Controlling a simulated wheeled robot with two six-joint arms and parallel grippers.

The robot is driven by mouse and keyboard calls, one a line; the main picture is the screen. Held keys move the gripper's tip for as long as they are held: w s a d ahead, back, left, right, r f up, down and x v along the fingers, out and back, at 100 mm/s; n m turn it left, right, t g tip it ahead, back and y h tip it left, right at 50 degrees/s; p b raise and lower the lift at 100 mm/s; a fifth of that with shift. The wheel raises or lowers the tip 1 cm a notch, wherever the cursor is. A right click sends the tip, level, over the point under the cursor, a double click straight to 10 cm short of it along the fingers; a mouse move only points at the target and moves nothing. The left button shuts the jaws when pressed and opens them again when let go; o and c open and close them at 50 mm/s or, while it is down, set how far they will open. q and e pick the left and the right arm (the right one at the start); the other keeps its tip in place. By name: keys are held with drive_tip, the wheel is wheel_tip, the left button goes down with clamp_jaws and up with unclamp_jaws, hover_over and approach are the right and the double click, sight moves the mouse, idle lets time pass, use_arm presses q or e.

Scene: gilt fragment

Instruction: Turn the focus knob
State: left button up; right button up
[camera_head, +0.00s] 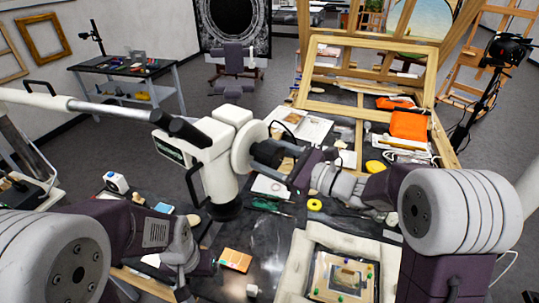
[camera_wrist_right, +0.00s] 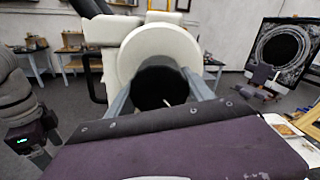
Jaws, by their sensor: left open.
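The white microscope (camera_head: 208,150) hangs on a boom arm over the table. Its focus knob is on its right side: a wide white disc (camera_head: 243,149) with a black cylinder, the focus knob (camera_wrist_right: 160,86), facing my right wrist camera. My right gripper (camera_head: 262,152) reaches it from the right. In the right wrist view its two grey fingers lie along both sides of the black knob, apparently touching it. My left gripper (camera_head: 212,264) is open, low over the front left of the table, well below the microscope; its fingertips are hard to make out.
A cushioned frame with a painted panel (camera_head: 341,276) lies at the front. A yellow tape roll (camera_head: 314,204), an orange box (camera_head: 408,125) and tools clutter the table. The boom (camera_head: 110,107) runs in from the left. A wooden easel frame (camera_head: 372,75) stands behind.

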drive_tip(key=c, duration=0.4)
drive_tip(key=shift+c, duration=0.2)
drive_tip(key=shift+m, duration=0.4)
drive_tip(key=shift+s+m, duration=0.1)
drive_tip(key=shift+m, duration=0.9)
drive_tip(key=shift+m+p, duration=0.3)
drive_tip(key=shift+m, duration=1.1)
drive_tip(key=o, duration=1.4)
drive_tip(key=shift+a, duration=0.1)
drive_tip(key=shift+c, duration=0.2)
